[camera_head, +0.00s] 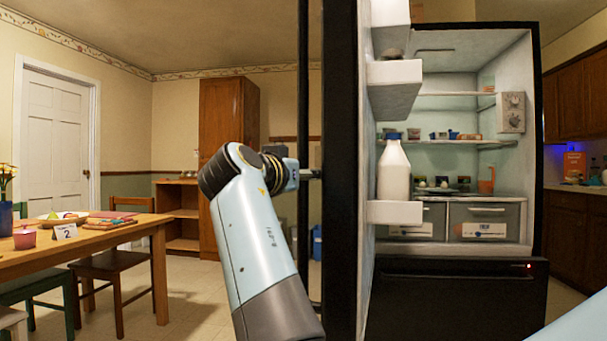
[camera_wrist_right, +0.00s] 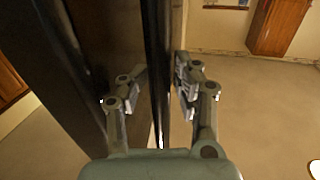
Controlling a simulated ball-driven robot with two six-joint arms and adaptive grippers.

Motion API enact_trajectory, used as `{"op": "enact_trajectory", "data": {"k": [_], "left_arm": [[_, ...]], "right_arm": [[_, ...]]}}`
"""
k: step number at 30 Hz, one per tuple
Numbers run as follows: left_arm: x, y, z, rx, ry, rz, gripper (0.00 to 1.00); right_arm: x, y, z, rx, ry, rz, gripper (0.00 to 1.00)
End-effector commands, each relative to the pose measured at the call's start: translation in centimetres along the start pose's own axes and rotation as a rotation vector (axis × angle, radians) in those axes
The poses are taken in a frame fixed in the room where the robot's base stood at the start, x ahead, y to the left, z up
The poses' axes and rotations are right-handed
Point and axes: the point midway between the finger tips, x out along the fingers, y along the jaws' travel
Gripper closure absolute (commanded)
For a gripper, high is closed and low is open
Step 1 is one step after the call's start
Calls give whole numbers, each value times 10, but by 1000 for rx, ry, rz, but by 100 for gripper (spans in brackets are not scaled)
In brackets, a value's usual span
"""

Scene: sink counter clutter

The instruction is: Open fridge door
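The black fridge (camera_head: 451,295) stands at the right of the head view, its lit inside in full sight. Its door (camera_head: 342,120) is swung wide open and is seen nearly edge-on, with its white inner shelves (camera_head: 394,212) facing right. The door's long black handle (camera_head: 303,80) runs upright on the outer side. In the head view, that gripper is mostly hidden at the handle. My left gripper is not in view.
A white bottle (camera_head: 394,172) stands on a door shelf. Shelves with small items and two drawers (camera_head: 484,222) are inside the fridge. A wooden table (camera_head: 100,245) with chairs is at the left, and floor shows between it and the door.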

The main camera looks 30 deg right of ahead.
Motion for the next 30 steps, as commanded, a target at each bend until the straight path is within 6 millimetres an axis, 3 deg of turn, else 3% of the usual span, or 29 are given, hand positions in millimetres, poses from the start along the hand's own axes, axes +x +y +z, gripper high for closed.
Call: {"op": "enact_trajectory", "data": {"k": [3, 14, 24, 30], "left_arm": [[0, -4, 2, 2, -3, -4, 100], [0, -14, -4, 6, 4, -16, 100], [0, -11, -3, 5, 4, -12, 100], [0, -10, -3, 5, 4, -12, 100]], "right_arm": [[1, 1, -2, 1, 5, 2, 55], [1, 2, -11, 5, 12, 3, 55], [0, 1, -75, 6, 12, 2, 55], [-1, 0, -100, 4, 9, 1, 55]]}}
